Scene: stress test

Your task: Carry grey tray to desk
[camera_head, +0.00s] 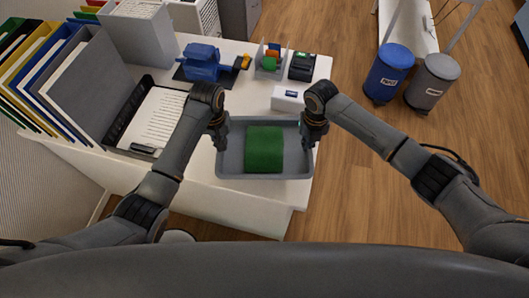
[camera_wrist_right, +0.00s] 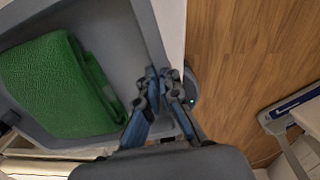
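The grey tray (camera_head: 235,174) is level over the front right part of the white desk (camera_head: 262,205), with a folded green cloth (camera_head: 264,150) inside. I cannot tell whether the tray touches the desk top. My right gripper (camera_head: 308,140) is at the tray's right wall. In the right wrist view its fingers (camera_wrist_right: 163,88) close around the wall of the tray (camera_wrist_right: 148,30), beside the green cloth (camera_wrist_right: 55,85). My left gripper (camera_head: 222,142) is at the left wall and looks shut on it, its fingertips small and partly hidden.
Behind the tray stand a white box (camera_head: 288,98), a black device (camera_head: 302,66), a small organizer (camera_head: 270,62) and a blue machine (camera_head: 202,64). A black paper tray (camera_head: 158,118) and binders (camera_head: 75,85) fill the left. Blue (camera_head: 388,72) and grey (camera_head: 432,80) bins stand on the floor.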

